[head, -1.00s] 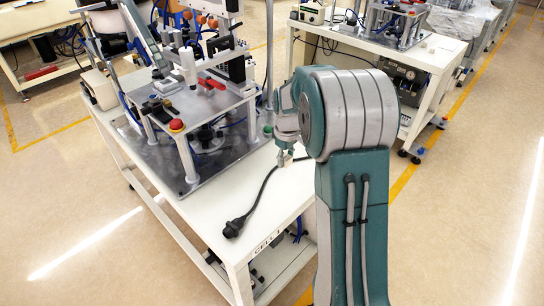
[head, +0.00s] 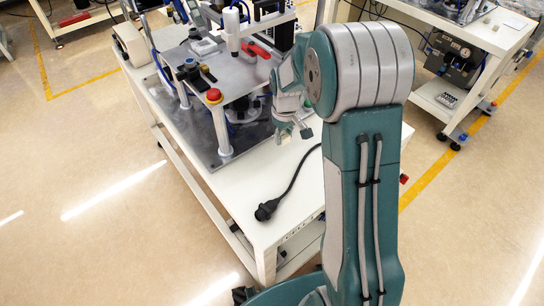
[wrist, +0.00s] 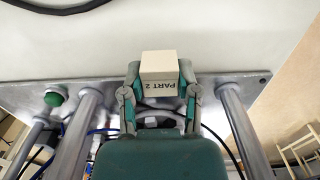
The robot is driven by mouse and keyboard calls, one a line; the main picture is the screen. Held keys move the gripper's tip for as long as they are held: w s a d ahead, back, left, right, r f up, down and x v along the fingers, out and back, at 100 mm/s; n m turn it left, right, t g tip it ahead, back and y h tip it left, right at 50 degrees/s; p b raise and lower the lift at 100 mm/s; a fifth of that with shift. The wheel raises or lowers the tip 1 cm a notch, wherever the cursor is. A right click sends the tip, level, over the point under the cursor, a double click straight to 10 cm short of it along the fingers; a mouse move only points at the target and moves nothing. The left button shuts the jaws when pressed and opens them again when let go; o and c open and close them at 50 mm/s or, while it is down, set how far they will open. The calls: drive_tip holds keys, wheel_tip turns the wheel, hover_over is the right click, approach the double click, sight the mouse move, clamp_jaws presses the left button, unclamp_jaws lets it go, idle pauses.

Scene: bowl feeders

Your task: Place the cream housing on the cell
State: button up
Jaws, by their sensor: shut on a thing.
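The cream housing (wrist: 159,64), a small block marked "PART 2", sits between the fingers of my gripper (wrist: 160,80) in the wrist view. My gripper is shut on it. In the head view my gripper (head: 292,132) hangs over the right part of the cell's white table (head: 245,188), beside the metal machine plate. The housing is mostly hidden there by my gripper and arm. In the wrist view the bare white tabletop (wrist: 225,45) lies beyond the housing. I cannot tell the gap between housing and tabletop.
A black plug (head: 266,210) and its cable lie on the table near the front corner. The raised machine platform on legs, with a red button (head: 214,96), stands left of my gripper. A green button (wrist: 54,97) shows in the wrist view. Another white bench stands behind right.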

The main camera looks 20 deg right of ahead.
hover_over(270, 163)
drive_tip(key=f, duration=0.5)
drive_tip(key=shift+d, duration=0.3)
drive_tip(key=shift+a+f, duration=0.15)
drive_tip(key=shift+f, duration=0.75)
drive_tip(key=shift+a+f, duration=0.15)
drive_tip(key=shift+f, duration=0.7)
drive_tip(key=shift+f, duration=0.15)
drive_tip(key=o, duration=1)
drive_tip(key=shift+o, duration=0.2)
